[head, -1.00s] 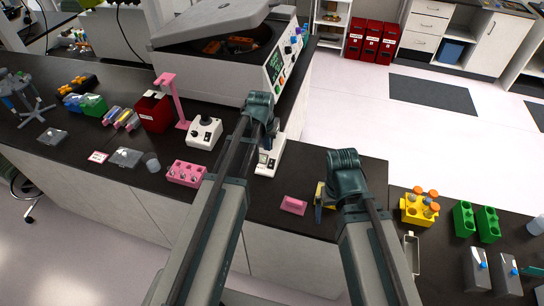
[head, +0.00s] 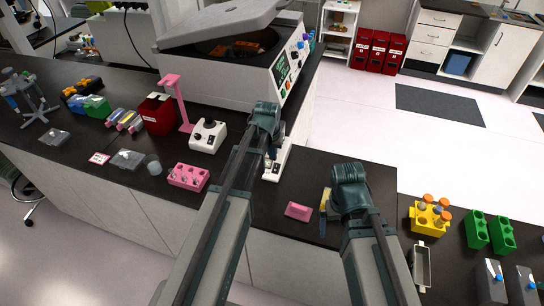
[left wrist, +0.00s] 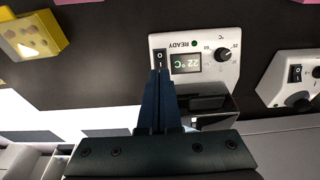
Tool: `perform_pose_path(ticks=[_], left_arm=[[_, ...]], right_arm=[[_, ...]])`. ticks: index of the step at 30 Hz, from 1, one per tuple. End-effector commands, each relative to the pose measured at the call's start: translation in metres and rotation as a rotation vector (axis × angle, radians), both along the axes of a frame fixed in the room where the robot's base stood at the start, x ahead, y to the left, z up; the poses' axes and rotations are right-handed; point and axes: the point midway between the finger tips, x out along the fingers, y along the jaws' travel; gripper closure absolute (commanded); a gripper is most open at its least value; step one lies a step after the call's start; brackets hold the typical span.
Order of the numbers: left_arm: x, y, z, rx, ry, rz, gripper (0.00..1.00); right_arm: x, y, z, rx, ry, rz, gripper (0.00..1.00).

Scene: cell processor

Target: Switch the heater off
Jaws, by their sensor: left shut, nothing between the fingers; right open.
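The heater (left wrist: 196,53) is a small white unit with a lit display reading 22 °C, a READY lamp, a knob and a black O/I rocker switch (left wrist: 159,59). In the head view the heater (head: 283,160) is partly hidden behind my left arm. My left gripper (left wrist: 161,74) is shut and empty, with its fingertips at the lower end of the switch. I cannot tell whether they touch it. My right gripper (head: 324,212) is open at the bench's front right, mostly hidden behind its own wrist.
A white device with a knob (head: 208,134) and a pink block (head: 188,177) stand left of the heater. A small pink piece (head: 298,211) lies in front. A large centrifuge (head: 230,68) stands behind. A yellow block (left wrist: 30,33) is in the wrist view.

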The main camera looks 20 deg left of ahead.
Motion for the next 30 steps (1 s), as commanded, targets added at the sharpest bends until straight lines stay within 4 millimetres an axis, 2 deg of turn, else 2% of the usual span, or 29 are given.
perform_pose_path(ticks=[1, 15, 21, 30], left_arm=[[0.003, 0.0, -0.015, 0.0, 0.0, 0.0, 1.0], [0.017, -0.001, -0.079, 0.0, 0.0, 0.0, 1.0], [0.02, -0.001, -0.09, 0.0, 0.0, 0.0, 1.0], [0.02, -0.001, -0.089, 0.0, 0.0, 0.0, 1.0]], right_arm=[[0.0, 0.0, -0.015, -0.001, 0.0, 0.002, 0.0], [0.0, 0.0, -0.079, -0.002, 0.0, 0.008, 0.0], [0.0, 0.0, -0.09, -0.002, 0.0, 0.007, 0.0], [0.0, 0.0, -0.089, -0.002, 0.0, 0.007, 0.0]])
